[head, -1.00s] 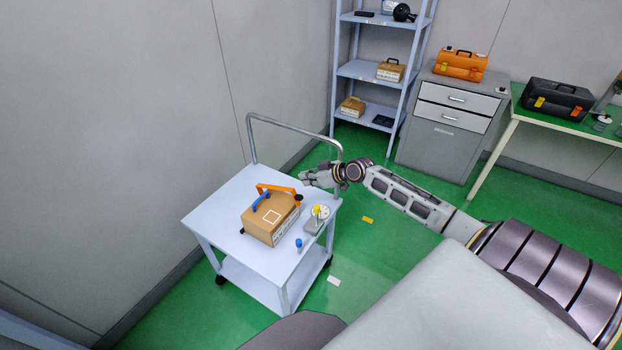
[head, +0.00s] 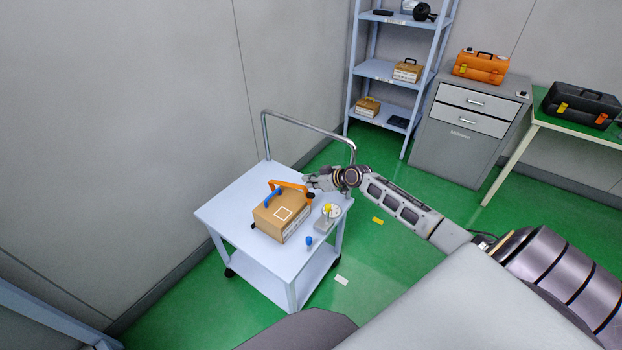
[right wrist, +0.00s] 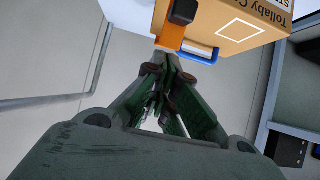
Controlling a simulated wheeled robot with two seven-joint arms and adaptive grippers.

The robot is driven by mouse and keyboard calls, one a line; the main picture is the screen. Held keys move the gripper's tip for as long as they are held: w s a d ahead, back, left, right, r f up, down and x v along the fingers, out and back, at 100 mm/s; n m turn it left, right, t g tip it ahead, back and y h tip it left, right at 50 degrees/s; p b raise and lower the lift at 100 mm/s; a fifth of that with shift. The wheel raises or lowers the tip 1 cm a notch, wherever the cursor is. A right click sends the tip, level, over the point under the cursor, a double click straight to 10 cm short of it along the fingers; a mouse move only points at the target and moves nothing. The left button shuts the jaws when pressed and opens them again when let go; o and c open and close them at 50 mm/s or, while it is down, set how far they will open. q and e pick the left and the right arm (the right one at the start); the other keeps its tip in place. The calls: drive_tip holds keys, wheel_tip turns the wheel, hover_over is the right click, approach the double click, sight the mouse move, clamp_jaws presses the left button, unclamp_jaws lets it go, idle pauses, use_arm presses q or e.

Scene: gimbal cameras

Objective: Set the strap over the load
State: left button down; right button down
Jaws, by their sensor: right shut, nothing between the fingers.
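A cardboard box (head: 270,222) with a white square on top stands on the pale cart. An orange strap piece (head: 291,186) with a blue part (head: 272,198) lies along the box's far side and top edge. My right gripper (head: 307,181) is shut and empty beside the strap's right end; whether it touches cannot be told. In the right wrist view the closed fingertips (right wrist: 161,58) are just below the orange strap (right wrist: 171,32), which has a black block (right wrist: 184,10) on it. The blue part (right wrist: 201,56) shows along the box edge (right wrist: 215,20). My left gripper is out of view.
A small grey device with a round dial (head: 331,211) and a blue knob (head: 309,240) stand on the cart top (head: 235,205), right of the box. A metal push rail (head: 310,126) rises at the cart's back. A shelf (head: 385,72) and drawer cabinet (head: 462,125) stand behind.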

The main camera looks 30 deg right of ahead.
drive_tip(key=shift+s+d+f, duration=0.1)
drive_tip(key=shift+s+f, duration=0.1)
drive_tip(key=shift+f, duration=0.45)
drive_tip(key=shift+s+d+f, duration=0.1)
drive_tip(key=shift+s+f, duration=0.1)
drive_tip(key=shift+f, duration=0.4)
